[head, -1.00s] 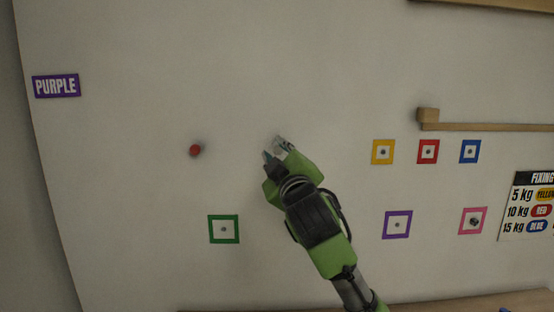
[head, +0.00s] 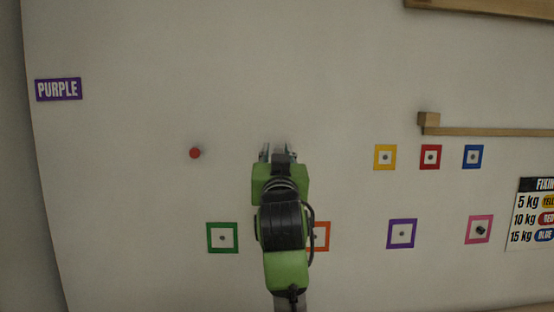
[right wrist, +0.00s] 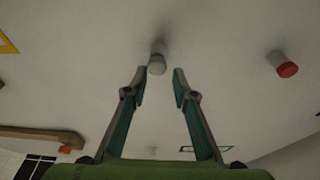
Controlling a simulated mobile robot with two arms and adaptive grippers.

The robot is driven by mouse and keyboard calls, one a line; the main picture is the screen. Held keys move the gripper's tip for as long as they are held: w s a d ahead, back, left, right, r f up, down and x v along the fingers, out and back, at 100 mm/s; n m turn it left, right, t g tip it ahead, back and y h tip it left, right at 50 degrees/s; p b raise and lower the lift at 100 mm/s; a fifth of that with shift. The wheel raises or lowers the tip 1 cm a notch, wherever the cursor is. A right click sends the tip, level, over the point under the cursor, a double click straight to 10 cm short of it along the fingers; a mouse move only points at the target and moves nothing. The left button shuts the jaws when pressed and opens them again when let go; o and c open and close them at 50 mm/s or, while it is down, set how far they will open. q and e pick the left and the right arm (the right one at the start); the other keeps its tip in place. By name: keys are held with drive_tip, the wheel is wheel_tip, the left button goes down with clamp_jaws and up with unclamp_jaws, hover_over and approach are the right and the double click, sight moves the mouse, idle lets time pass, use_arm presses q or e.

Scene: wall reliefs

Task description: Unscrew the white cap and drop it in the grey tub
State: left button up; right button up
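The white cap (right wrist: 157,62) is on a short peg on the wall, and in the right wrist view it appears just beyond my fingertips, nearer the left finger. My right gripper (right wrist: 161,72) is open and empty, its two fingers pointing at the wall. In the head view the right gripper (head: 277,152) stands upright in front of the wall and hides the cap, or nearly so. I cannot tell whether a finger touches the cap. The grey tub and my left gripper are in neither view.
A red-capped peg (head: 195,153) sticks out left of my gripper. Framed fixings, green (head: 222,238), orange (head: 321,236), purple (head: 402,234) and yellow (head: 385,157), dot the wall. A wooden bar (head: 485,131) juts out at right. The wall above the gripper is clear.

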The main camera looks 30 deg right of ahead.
drive_tip(key=shift+s+d, duration=0.1)
drive_tip(key=shift+d, duration=0.1)
clamp_jaws()
drive_tip(key=n+p, duration=0.1)
drive_tip(key=n+y+p, duration=0.1)
drive_tip(key=n, duration=0.1)
drive_tip(key=n+t+p, duration=0.1)
drive_tip(key=p, duration=0.1)
drive_tip(key=shift+r+n+y, duration=0.3)
drive_tip(key=shift+r+n, duration=0.05)
drive_tip(key=shift+n, duration=0.05)
drive_tip(key=shift+f+n+p, duration=0.1)
drive_tip(key=shift+n+p, duration=0.3)
drive_tip(key=shift+n, duration=0.1)
drive_tip(key=shift+f+n, duration=0.15)
drive_tip(key=shift+n, duration=0.15)
drive_tip(key=shift+a+f, duration=0.15)
drive_tip(key=shift+a, duration=0.05)
